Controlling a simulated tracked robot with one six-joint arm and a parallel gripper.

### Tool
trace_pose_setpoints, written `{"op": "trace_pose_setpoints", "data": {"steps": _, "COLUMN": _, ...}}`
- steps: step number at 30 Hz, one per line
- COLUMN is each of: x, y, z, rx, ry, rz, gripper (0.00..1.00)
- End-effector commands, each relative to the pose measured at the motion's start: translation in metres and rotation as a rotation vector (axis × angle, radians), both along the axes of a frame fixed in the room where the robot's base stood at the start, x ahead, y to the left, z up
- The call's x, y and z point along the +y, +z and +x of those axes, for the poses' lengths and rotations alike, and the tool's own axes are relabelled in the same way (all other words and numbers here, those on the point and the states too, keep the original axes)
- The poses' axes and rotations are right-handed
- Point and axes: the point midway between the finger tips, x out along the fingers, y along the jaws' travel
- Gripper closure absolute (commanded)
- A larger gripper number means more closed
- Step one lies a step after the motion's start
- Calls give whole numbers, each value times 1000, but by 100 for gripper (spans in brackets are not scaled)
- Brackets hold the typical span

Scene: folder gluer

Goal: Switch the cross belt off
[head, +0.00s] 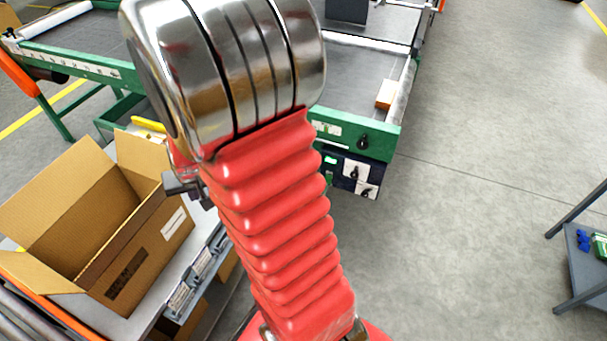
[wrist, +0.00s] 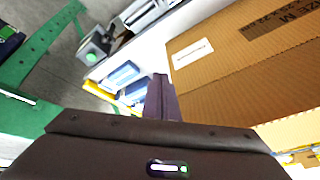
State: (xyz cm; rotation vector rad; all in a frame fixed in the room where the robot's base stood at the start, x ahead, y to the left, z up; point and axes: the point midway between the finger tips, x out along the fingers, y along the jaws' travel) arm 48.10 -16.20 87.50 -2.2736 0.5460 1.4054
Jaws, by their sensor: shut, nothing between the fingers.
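The dark switch panel (head: 352,178) hangs under the green machine frame in the head view. It has white plates with black rotary knobs, an upper one (head: 354,173) and a lower one (head: 366,191), and green parts on its left. Another black knob (head: 363,142) sits on the green frame above. Labels are too small to read, so I cannot tell which knob is the cross belt's. My gripper (wrist: 160,98) is shut and empty in the wrist view, in front of a cardboard box. In the head view my arm hides most of it; it is apart from the panel, on the left.
An open cardboard box (head: 112,255) stands on a grey bench at the left. In the wrist view, a grey box with a green button (wrist: 95,45) lies beyond the fingers. A grey shelf cart (head: 585,260) stands far right. The floor between (head: 470,210) is clear.

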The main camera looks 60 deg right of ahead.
Motion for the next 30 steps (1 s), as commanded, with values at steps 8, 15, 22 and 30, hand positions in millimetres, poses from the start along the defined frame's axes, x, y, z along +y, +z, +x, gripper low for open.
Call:
{"op": "trace_pose_setpoints", "data": {"steps": 8, "x": -50, "y": -65, "z": 11, "rx": -21, "ry": -142, "rz": -14, "gripper": 100}}
{"op": "trace_pose_setpoints", "data": {"steps": 15, "x": -93, "y": -124, "z": 8, "rx": -39, "ry": -267, "rz": -38, "gripper": 100}}
{"op": "trace_pose_setpoints", "data": {"steps": 22, "x": -133, "y": -183, "z": -10, "rx": -48, "ry": -387, "rz": -77, "gripper": 100}}
{"op": "trace_pose_setpoints", "data": {"steps": 30, "x": -175, "y": -249, "z": -44, "rx": -63, "ry": -521, "rz": -147, "gripper": 100}}
